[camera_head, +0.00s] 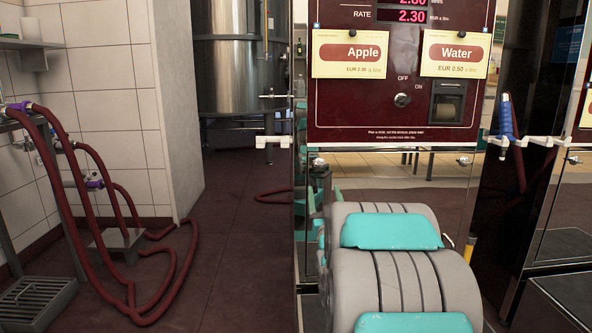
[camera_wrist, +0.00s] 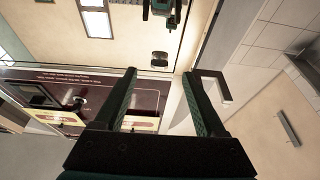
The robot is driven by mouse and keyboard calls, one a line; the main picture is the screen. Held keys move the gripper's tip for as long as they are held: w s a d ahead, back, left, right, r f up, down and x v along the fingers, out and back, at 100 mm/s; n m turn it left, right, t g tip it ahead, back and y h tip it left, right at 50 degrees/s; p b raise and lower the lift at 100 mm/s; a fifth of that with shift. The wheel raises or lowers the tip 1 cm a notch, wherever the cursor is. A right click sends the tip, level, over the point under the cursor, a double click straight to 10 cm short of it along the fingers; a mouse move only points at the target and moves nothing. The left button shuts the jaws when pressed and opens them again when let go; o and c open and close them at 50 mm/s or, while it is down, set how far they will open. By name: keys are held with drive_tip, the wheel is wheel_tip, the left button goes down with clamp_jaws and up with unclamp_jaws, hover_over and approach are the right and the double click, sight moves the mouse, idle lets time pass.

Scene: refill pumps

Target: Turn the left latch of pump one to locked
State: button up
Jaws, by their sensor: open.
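The dark red pump front (camera_head: 345,110) stands ahead in the head view, with Apple and Water labels. A small silver fitting (camera_head: 318,162) sits below its lower left corner and may be the left latch; its turn position is too small to tell. A similar fitting (camera_head: 463,160) sits below the right corner. The pump front also shows upside down at the left of the wrist view (camera_wrist: 60,92). My gripper (camera_wrist: 159,73) is open there with nothing between its fingers. The head view does not show the gripper; my grey and teal arm covers the area below the panel.
A white bar (camera_head: 272,141) juts from the pump's left side. A blue-handled nozzle (camera_head: 505,115) hangs at its right. A dark red hose (camera_head: 165,290) lies looped on the floor at left, near a steel tank (camera_head: 240,60). The floor between hose and pump is mostly clear.

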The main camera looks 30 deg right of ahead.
sight(320, 167)
drive_tip(key=shift+t, duration=0.4)
drive_tip(key=shift+s+r+x, duration=0.1)
drive_tip(key=shift+r+x, duration=0.1)
drive_tip(key=shift+x, duration=1.15)
drive_tip(key=shift+s+r+x, duration=0.1)
drive_tip(key=shift+r+x, duration=0.05)
drive_tip(key=shift+x, duration=1.2)
drive_tip(key=shift+r+x, duration=0.2)
drive_tip(key=shift+x, duration=1.15)
drive_tip(key=shift+c, duration=0.2)
clamp_jaws()
